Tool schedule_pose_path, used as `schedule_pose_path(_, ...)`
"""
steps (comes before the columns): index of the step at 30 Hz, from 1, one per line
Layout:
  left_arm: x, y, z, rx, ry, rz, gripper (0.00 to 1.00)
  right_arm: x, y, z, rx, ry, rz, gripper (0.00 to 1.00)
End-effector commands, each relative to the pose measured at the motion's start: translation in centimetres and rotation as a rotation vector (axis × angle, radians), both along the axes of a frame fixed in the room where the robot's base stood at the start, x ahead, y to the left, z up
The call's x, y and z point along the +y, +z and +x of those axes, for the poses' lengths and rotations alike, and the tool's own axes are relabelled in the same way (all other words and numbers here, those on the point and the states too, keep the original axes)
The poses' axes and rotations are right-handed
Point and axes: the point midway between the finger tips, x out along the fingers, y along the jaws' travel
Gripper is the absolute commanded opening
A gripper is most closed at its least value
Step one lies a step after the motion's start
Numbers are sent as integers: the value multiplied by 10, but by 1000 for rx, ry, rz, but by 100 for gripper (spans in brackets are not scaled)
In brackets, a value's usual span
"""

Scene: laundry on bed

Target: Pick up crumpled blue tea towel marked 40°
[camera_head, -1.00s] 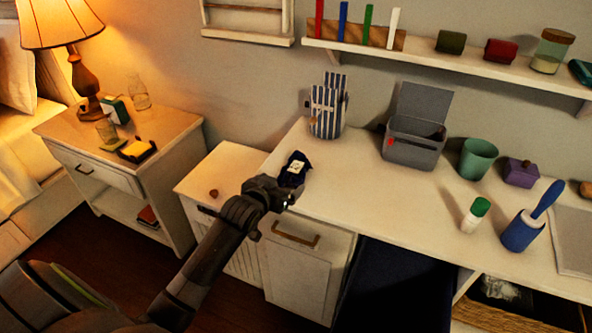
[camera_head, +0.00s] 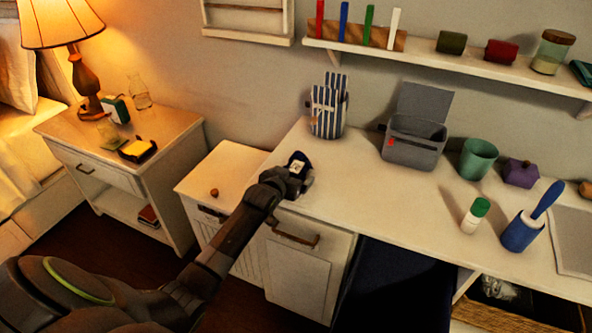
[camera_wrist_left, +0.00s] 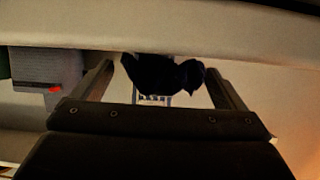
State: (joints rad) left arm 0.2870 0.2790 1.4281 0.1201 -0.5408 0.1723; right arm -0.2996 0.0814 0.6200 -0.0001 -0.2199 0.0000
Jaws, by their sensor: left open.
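The crumpled tea towel (camera_head: 299,158) is a small dark blue bundle with a pale label, on the left end of the white counter. The marking on the label is too small to read. My left gripper (camera_head: 298,178) is at the towel and covers most of it in the head view. In the left wrist view the towel (camera_wrist_left: 163,76) shows as a dark lump between the two spread fingers of the left gripper (camera_wrist_left: 160,88). The jaws are open, and I cannot tell whether they touch the cloth. My right gripper is not in view.
A striped bag (camera_head: 328,110) stands behind the towel, and a grey open-lidded bin (camera_head: 411,150) is to its right. The counter (camera_head: 380,205) between is clear.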

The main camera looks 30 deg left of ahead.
Motion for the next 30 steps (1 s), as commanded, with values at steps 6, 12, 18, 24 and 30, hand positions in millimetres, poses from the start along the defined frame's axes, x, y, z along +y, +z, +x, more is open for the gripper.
schedule_pose_path(6, 0, -1, 3, 0, 0, 0, 93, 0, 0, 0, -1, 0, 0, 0)
schedule_pose_path(12, 0, -1, 3, 0, 0, 0, 80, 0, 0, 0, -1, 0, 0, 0)
schedule_pose_path(18, 0, -1, 3, 0, 0, 0, 54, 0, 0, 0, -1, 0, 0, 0)
schedule_pose_path(24, 0, -1, 3, -1, 0, 0, 43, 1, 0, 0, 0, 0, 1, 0)
schedule_pose_path(30, 0, 7, 3, -4, 0, 1, 43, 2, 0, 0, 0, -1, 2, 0)
